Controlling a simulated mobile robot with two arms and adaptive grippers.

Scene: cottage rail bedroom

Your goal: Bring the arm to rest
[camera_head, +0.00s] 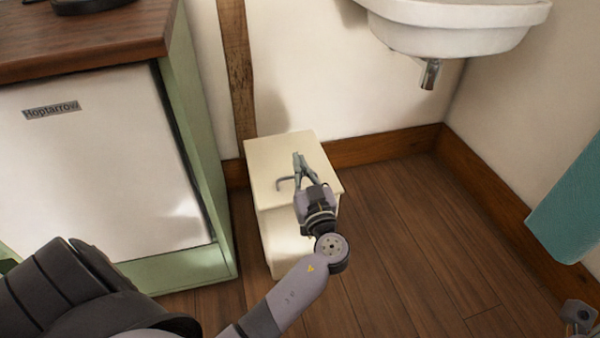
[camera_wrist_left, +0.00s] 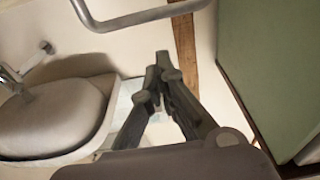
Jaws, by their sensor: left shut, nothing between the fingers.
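My left arm comes in from the bottom of the head view. My left gripper (camera_head: 297,157) is over the top of a small cream cabinet (camera_head: 270,150), with its fingertips pointing toward the wall. In the left wrist view the fingers of the gripper (camera_wrist_left: 164,66) come together at the tips, with nothing between them.
A green cabinet (camera_head: 190,130) with a white door and wooden top stands at left. A white washbasin (camera_head: 455,22) hangs on the wall at upper right. A teal cloth (camera_head: 570,205) is at the right edge. The wooden floor (camera_head: 415,240) between is clear.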

